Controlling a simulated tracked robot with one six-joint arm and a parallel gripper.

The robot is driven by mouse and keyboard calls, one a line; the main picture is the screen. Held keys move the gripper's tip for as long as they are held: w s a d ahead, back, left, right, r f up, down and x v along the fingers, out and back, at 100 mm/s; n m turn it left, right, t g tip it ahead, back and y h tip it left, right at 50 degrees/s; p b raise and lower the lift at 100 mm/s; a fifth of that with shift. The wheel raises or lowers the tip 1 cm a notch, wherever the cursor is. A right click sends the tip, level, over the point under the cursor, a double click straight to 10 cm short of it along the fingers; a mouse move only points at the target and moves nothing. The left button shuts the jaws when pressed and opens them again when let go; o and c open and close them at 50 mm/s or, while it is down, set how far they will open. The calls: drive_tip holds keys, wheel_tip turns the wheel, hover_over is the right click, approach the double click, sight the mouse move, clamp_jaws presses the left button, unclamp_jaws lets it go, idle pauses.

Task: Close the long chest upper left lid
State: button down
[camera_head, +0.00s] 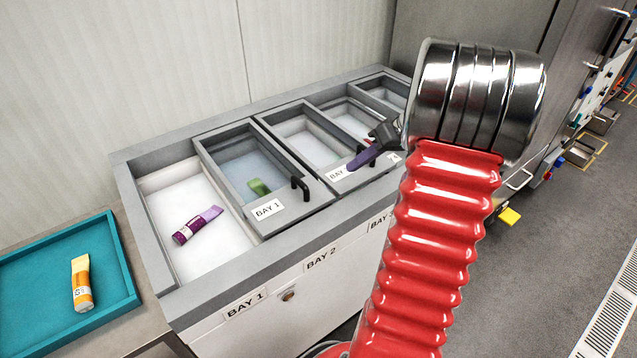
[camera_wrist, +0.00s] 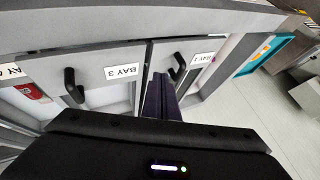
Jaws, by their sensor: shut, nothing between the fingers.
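The long grey and white chest (camera_head: 320,243) has a row of framed glass lids. The lid labelled BAY 1 (camera_head: 249,176) lies right of the open leftmost compartment, with a black handle (camera_head: 300,187) at its front right. Another lid (camera_head: 310,138) with a partly covered BAY label lies farther right. My gripper (camera_head: 352,166) is shut and empty, its dark purple fingers above that lid's front end. In the wrist view, the fingers (camera_wrist: 162,98) point toward the lids, between a handle (camera_wrist: 177,66) and the lid labelled BAY 3 (camera_wrist: 105,62). Whether they touch anything is unclear.
A purple tube (camera_head: 198,225) lies in the open left compartment. A green item (camera_head: 259,187) shows through the BAY 1 glass. A teal tray (camera_head: 128,282) with an orange tube (camera_head: 81,284) stands left of the chest. A wall rises behind; open floor lies right.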

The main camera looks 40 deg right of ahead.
hover_over(319, 198)
drive_tip(key=d, duration=0.4)
drive_tip(key=f, duration=0.5)
drive_tip(key=s+f, duration=0.1)
drive_tip(key=f, duration=0.1)
drive_tip(key=shift+f, duration=0.3)
drive_tip(key=shift+w+a+r, duration=0.15)
drive_tip(key=shift+a, duration=0.4)
drive_tip(key=shift+w+a+r, duration=0.1)
drive_tip(key=shift+w+a, duration=0.05)
drive_tip(key=shift+a, duration=0.35)
drive_tip(key=shift+w+a+r, duration=0.1)
drive_tip(key=shift+w+a, duration=0.05)
drive_tip(key=shift+a, duration=0.3)
drive_tip(key=shift+w+a+r, duration=0.1)
drive_tip(key=shift+a, duration=0.35)
drive_tip(key=shift+a, duration=0.1)
